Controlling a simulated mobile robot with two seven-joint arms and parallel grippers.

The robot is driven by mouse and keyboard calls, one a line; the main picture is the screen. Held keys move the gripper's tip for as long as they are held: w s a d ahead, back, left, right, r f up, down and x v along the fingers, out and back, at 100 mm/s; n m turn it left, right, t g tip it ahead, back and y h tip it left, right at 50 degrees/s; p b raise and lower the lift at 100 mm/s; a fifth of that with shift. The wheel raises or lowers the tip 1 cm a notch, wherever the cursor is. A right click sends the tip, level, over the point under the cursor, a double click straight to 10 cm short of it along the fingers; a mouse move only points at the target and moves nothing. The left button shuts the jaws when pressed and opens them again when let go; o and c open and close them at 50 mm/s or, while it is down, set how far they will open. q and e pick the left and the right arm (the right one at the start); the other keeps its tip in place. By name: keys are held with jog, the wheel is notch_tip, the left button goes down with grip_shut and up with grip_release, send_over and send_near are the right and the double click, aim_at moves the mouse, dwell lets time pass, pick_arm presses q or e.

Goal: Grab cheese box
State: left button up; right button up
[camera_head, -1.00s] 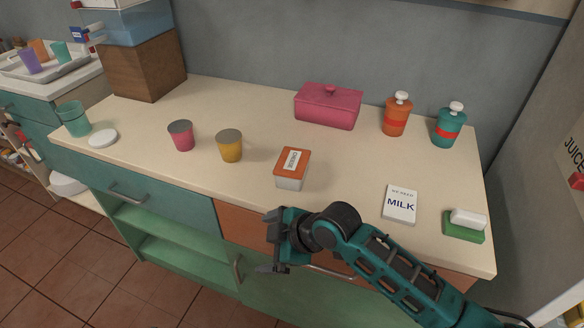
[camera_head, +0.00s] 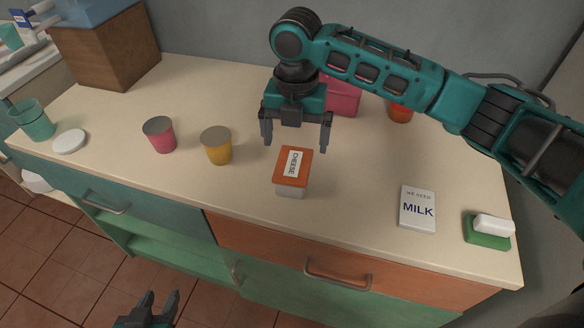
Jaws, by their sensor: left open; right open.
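The cheese box (camera_head: 292,173) has an orange lid with a white CHEESE label and a pale body. It stands upright on the counter near the front edge. My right gripper (camera_head: 295,144) is open and points down, its fingers spread just above and behind the box's lid, with nothing between them. I cannot tell whether it touches the box. My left gripper (camera_head: 161,297) is open and empty at the bottom edge, in front of the counter and well away from the box.
A yellow cup (camera_head: 217,147) and a pink cup (camera_head: 160,136) stand left of the box. A pink container (camera_head: 343,97) is behind, partly hidden by my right arm. A MILK card (camera_head: 417,208) and a green sponge holder (camera_head: 487,235) lie to the right.

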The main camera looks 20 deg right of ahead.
aim_at(293, 164)
jog(key=f, duration=0.9)
jog(key=shift+a+f+b, duration=0.2)
jog(key=shift+f+b, duration=0.1)
jog(key=shift+b, duration=0.05)
jog(key=c, duration=1.2)
